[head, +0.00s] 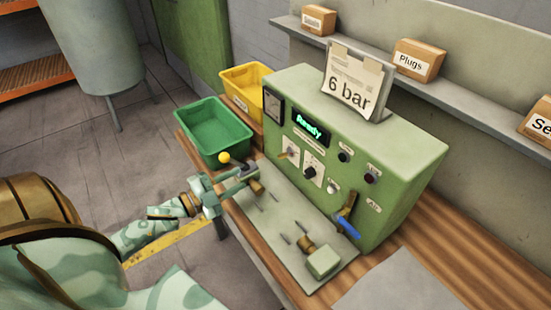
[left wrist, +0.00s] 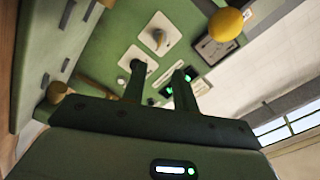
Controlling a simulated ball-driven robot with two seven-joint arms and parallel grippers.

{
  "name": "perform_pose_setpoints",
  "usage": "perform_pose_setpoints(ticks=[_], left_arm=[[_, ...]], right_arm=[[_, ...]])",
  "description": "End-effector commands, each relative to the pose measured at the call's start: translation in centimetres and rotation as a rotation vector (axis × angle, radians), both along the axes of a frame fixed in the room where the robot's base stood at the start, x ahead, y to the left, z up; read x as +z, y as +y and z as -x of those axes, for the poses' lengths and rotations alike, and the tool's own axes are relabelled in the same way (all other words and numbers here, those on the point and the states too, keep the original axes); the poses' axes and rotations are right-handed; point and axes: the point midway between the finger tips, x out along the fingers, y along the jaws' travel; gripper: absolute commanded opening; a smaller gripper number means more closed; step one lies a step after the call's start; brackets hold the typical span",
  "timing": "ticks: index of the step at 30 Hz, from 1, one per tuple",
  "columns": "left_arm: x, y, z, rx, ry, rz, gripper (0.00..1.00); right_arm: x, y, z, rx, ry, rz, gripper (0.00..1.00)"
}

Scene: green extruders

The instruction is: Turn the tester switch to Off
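The green tester (head: 400,165) stands on the wooden bench with a lit "Ready" display (head: 311,127). Its front has a tan pointer knob (head: 289,153) and a black rotary knob (head: 312,172), each on a white plate; their lettering is too small to read. In the left wrist view the tan pointer knob (left wrist: 159,38) lies ahead of the fingers, and the black knob (left wrist: 137,65) is partly behind one fingertip. My left gripper (head: 252,170) is in front of the panel's left part. In the left wrist view its fingers (left wrist: 157,80) are apart with nothing between them. My right gripper is out of view.
A yellow ball-topped lever (head: 224,157) stands close to the left gripper. Green (head: 214,128) and yellow (head: 244,78) bins sit left of the tester. A blue-handled lever (head: 347,228), pegs and a brass fitting (head: 305,244) are at the front. A "6 bar" sheet (head: 352,85) stands on top.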

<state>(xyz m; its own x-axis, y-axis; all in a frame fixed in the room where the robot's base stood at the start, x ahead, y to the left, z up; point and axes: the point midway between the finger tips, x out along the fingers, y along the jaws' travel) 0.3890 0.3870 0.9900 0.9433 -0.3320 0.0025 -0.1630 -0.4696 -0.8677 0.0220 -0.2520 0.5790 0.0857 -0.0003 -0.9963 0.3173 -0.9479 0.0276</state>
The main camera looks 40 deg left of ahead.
Motion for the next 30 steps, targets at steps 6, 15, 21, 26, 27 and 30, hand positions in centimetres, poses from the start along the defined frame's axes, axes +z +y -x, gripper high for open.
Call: perform_pose_setpoints(ticks=[6, 15, 21, 26, 27, 30], left_arm=[[0.1, -1.8, -5.4, 0.001, -0.003, 0.003, 0.29], [0.0, -3.9, -11.4, 0.003, 0.0, 0.003, 0.29], [0.0, -4.5, -13.0, 0.003, 0.002, 0.002, 0.29], [0.0, -4.6, -13.2, 0.003, 0.002, 0.002, 0.29], [0.0, -4.6, -13.2, 0.003, 0.002, 0.002, 0.29], [0.0, -4.6, -13.2, 0.003, 0.003, 0.003, 0.26]], right_arm=[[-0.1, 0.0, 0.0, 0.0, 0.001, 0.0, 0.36], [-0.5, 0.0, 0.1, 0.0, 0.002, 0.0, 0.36], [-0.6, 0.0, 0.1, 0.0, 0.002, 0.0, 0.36], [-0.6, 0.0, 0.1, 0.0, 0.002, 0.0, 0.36], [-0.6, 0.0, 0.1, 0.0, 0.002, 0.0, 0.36], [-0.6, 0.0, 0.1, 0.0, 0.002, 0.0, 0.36]])
